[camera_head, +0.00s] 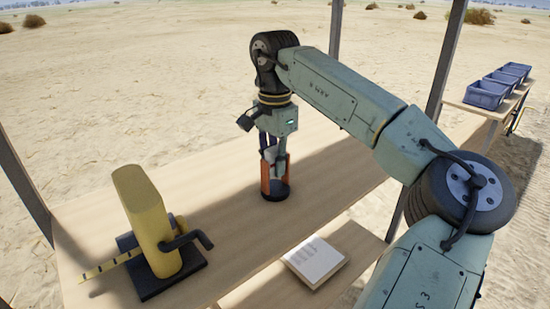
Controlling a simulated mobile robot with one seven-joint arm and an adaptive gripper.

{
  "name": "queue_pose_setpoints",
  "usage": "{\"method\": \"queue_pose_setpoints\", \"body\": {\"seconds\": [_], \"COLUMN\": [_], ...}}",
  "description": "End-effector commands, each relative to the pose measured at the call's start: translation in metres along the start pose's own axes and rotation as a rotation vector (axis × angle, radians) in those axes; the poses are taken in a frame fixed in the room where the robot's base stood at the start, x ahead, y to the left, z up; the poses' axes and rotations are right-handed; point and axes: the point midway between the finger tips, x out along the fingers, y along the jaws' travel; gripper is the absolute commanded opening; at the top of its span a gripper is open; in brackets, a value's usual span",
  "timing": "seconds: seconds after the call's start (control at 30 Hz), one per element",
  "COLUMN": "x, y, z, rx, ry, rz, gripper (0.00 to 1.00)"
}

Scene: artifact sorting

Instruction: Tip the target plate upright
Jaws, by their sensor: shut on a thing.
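My gripper (274,158) points down over the middle of the wooden table, shut on a small upright orange object (266,181) with a dark round base (275,194). The base appears to rest on the table. The fingers partly hide the object's upper part, and the exact contact is too small to make out. I cannot clearly identify a plate in this view.
A yellow device (150,222) on a black base (167,278) stands at the table's left. A white booklet (314,261) lies near the front on a wooden surface. Blue bins (487,93) stand on a side table at the right. Dark posts (447,60) rise around the table.

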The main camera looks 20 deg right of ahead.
Motion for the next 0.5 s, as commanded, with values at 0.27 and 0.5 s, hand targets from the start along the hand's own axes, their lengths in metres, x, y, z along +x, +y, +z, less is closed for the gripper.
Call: {"method": "queue_pose_setpoints", "body": {"seconds": [0.27, 0.5], "x": [-0.0001, -0.0001], "y": [-0.0002, -0.0001], "z": [0.0, 0.0], "rx": [0.0, 0.0], "ry": [0.0, 0.0], "rz": [-0.002, -0.002], "gripper": [0.28, 0.37]}}
